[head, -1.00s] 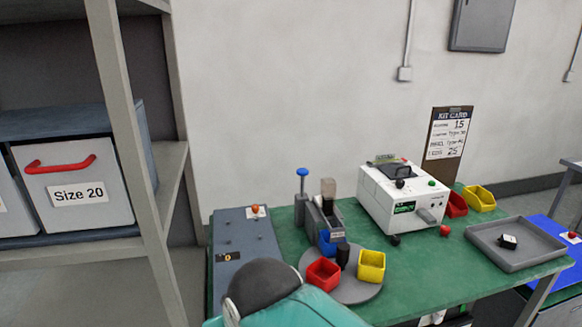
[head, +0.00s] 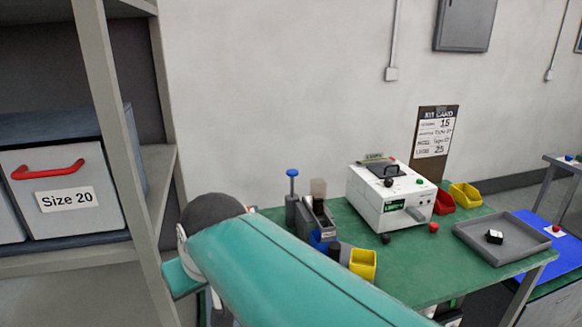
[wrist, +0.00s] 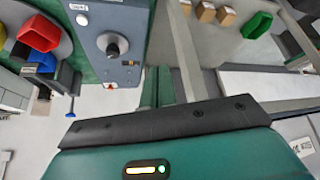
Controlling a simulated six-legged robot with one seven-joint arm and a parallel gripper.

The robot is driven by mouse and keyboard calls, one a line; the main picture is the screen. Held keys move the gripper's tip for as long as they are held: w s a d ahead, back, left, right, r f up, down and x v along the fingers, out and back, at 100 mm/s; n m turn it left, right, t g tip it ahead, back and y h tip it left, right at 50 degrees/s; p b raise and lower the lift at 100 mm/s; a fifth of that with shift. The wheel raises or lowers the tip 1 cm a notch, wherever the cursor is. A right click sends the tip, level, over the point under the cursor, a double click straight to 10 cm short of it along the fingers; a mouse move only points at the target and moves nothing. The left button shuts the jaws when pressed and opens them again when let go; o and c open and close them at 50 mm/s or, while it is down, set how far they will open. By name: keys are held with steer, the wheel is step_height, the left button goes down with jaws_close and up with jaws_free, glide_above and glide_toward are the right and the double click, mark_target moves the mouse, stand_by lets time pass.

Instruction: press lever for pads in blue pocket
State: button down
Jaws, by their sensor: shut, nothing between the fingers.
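A dispenser (head: 312,215) with a clear upper part stands at the left of the green table. A lever with a blue knob (head: 292,173) rises at its left side; the knob also shows in the wrist view (wrist: 70,114). A blue pocket (head: 320,240) sits at the dispenser's foot; it shows in the wrist view (wrist: 42,62) beside a red pocket (wrist: 38,33). A yellow pocket (head: 363,263) stands to the right. Whether pads lie in the blue pocket is too small to tell. My arm covers the turntable's front in the head view. My gripper's fingers show in neither view.
A white machine (head: 392,197) stands mid-table, with a grey tray (head: 500,238) to its right. The wrist view shows a grey panel with a knob (wrist: 112,45) and a green bin (wrist: 257,24). A shelf post (head: 120,150) stands at left.

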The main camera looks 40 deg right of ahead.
steer(key=w+d+r+m+t+h, duration=0.1)
steer(key=w+d+r, duration=0.3)
steer(key=w+d, duration=0.45)
steer(key=w+d+r+m, duration=0.1)
steer(key=w+d+r, duration=0.3)
steer(key=w+d, duration=0.45)
steer(key=w+d+m+h, duration=0.1)
steer(key=w+d, duration=0.1)
steer(key=d, duration=1.2)
steer(key=w+d+f+m+h, duration=0.1)
steer(key=w+d+h, duration=0.1)
steer(key=d, duration=1.3)
steer(key=shift+m+t, duration=0.4)
steer(key=shift+d, duration=0.1)
glide_above(294, 175)
step_height(294, 175, down, 7)
step_height(294, 175, down, 3)
steer(key=shift+f, duration=0.55)
